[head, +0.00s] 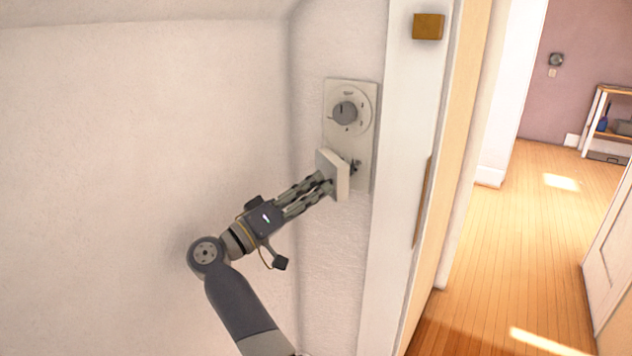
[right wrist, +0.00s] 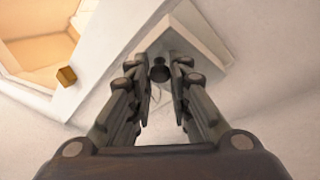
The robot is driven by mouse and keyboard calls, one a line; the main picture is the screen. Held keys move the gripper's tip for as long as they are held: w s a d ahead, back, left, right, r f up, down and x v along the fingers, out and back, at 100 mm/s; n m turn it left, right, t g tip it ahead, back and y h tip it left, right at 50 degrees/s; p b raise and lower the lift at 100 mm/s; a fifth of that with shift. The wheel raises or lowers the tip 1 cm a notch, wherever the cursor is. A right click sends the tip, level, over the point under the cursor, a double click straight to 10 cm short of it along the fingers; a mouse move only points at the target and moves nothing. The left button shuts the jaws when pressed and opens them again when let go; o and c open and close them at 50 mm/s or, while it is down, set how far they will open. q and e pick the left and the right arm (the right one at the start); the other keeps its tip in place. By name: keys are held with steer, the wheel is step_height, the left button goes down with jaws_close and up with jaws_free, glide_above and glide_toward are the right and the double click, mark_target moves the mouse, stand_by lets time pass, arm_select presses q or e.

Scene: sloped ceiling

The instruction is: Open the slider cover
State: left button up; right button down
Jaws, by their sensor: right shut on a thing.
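A pale wall panel (head: 329,100) carries a round dial with a dark grey knob (head: 345,111). Below the dial, a pale square slider cover (head: 344,174) stands out in front of the panel's lower part. Small dark parts (head: 355,165) show just beyond its right edge. My right gripper (head: 325,183) is shut on the cover's knob from the left, its fingers mostly hiding it. In the right wrist view, the dark round knob (right wrist: 159,71) sits between my fingertips (right wrist: 160,80), with the pale cover (right wrist: 205,42) behind it. My left gripper is not in view.
A white door frame (head: 405,130) stands close to the panel's right, with a small wooden block (head: 428,26) on it. Beyond it is a room with a wooden floor (head: 530,230) and a shelf (head: 606,115). Plain wall fills the left.

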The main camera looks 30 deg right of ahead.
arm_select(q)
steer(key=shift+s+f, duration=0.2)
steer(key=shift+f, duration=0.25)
arm_select(e)
steer(key=shift+f, duration=0.15)
steer(key=c, duration=1.5)
jaws_free()
steer(key=shift+o, duration=0.2)
